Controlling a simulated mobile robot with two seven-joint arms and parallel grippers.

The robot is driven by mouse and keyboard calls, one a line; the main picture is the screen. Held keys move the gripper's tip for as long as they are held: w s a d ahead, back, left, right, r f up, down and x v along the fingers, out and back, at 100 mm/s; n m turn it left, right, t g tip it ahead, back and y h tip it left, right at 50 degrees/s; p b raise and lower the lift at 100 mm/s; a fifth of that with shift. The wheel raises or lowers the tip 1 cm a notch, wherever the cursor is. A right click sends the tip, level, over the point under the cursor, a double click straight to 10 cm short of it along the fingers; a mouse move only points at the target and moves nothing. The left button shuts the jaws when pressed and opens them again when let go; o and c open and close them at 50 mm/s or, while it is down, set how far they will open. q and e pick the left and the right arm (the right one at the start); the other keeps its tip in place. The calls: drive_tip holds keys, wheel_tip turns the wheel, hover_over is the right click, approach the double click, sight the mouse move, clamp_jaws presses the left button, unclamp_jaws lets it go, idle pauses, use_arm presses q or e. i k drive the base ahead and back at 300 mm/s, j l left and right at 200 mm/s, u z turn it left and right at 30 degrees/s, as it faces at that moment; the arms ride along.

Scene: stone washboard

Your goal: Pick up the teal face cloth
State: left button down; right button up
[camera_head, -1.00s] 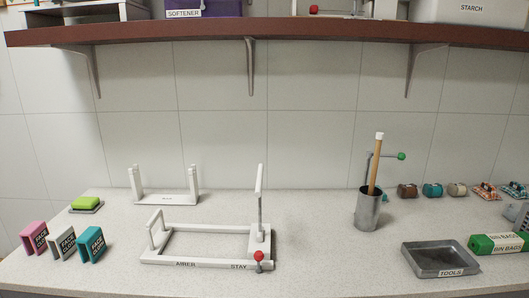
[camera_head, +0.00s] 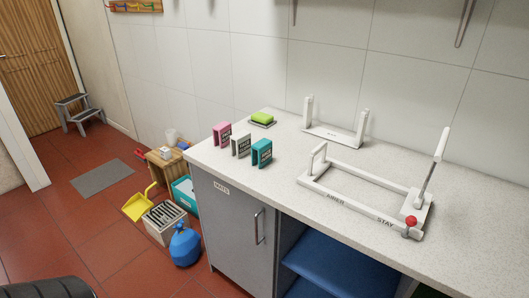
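The teal face cloth (camera_head: 262,153) stands folded on the counter near its front left edge. It is the rightmost of three labelled cloths in a row. A grey one (camera_head: 241,145) and a pink one (camera_head: 222,135) stand to its left. Neither of my grippers is in view.
A white frame labelled AMBER STAY (camera_head: 345,208) with a red knob lies right of the cloths. A white stand (camera_head: 335,134) and a green sponge on a dish (camera_head: 262,118) are behind. A grey cabinet door (camera_head: 235,232) is below.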

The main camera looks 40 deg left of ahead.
sight(261, 151)
drive_tip(key=j, duration=0.55)
drive_tip(key=i+j+u, duration=0.15)
drive_tip(key=j, duration=1)
drive_tip(key=i+j+u, duration=0.15)
drive_tip(key=j, duration=0.45)
